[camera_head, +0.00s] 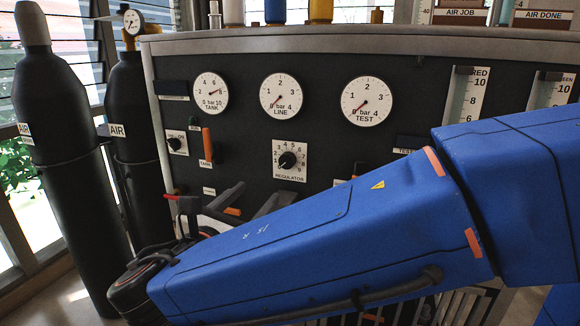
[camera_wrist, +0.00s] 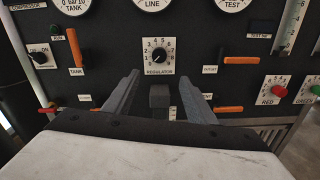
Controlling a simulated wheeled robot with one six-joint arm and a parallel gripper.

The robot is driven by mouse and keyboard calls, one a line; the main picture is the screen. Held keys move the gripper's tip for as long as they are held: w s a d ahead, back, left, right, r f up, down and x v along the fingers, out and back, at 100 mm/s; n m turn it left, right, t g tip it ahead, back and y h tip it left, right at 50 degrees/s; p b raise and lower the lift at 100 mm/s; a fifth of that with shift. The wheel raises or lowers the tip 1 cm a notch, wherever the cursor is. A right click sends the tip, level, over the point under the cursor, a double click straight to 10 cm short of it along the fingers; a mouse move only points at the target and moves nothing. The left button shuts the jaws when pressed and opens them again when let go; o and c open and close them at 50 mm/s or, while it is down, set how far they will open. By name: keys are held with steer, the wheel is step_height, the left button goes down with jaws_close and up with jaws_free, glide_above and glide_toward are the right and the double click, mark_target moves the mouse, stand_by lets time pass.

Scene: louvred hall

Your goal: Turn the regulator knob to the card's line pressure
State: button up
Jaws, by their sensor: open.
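The regulator knob (camera_head: 287,160) is black, on a white square dial plate with numbers, on the dark panel; it also shows in the wrist view (camera_wrist: 158,56). I cannot read its setting surely. The LINE gauge (camera_head: 281,95) above it has its needle low, near 0. My gripper (camera_head: 254,198) is open, its fingers pointing at the panel below the knob. In the wrist view my gripper (camera_wrist: 159,78) has its two fingers spread left and right below the dial plate, with nothing between the tips. No card with a readable line pressure shows.
The TANK gauge (camera_head: 211,93) reads about 8; the TEST gauge (camera_head: 367,101) is near 0. An upright orange TANK lever (camera_wrist: 74,48) and sideways orange lever (camera_wrist: 241,60) flank the knob. AIR JOB (camera_head: 460,15) and AIR DONE signs stand above. Black cylinders (camera_head: 60,150) stand left.

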mark_target(286, 163)
steer(key=x, duration=1.7)
steer(key=shift+w, duration=0.2)
steer(key=c, duration=1)
